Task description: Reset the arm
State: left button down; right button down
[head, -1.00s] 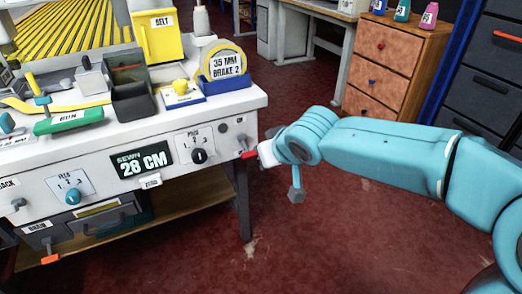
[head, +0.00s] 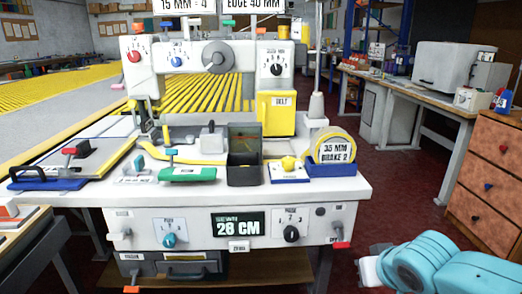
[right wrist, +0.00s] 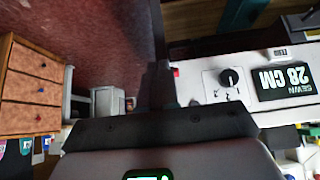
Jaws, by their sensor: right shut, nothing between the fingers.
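My right arm comes in at the lower right of the head view. Its gripper (head: 368,274) is shut and empty, to the right of and below the red lever (head: 341,245) on the binding machine's front corner, apart from it. The white machine (head: 350,190) has a display (head: 238,224) reading 28 CM and a black dial (head: 291,233). In the right wrist view the display (right wrist: 283,82) and dial (right wrist: 229,77) appear upside down, and my dark gripper housing fills the bottom. My left gripper is in neither view.
A tape roll in a blue holder (head: 331,170), a yellow box (head: 277,113) and a dark bin (head: 244,160) stand on the machine's top. A wooden drawer cabinet (head: 487,180) stands at the right. Red floor lies open between it and the machine.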

notch_tip(320, 180, down, 14)
jog(key=s+a+g, duration=0.2)
jog(key=g, duration=0.2)
jog(key=s+a+f+m+g+y, duration=0.1)
jog(key=s+a+f+y, duration=0.1)
jog(key=s+a+f, duration=0.4)
jog(key=s+a+f+m+g+y, duration=0.1)
jog(key=s+a+f+g, duration=0.1)
jog(key=s+f, duration=0.65)
jog(key=s+a+f+g+y, duration=0.15)
jog(key=s+a+f, duration=0.3)
jog(key=f, duration=0.45)
notch_tip(320, 180, up, 31)
jog(key=w+t+p, duration=0.1)
jog(key=p, duration=3)
jog(key=shift+w+d, duration=0.15)
jog(key=shift+t, duration=0.25)
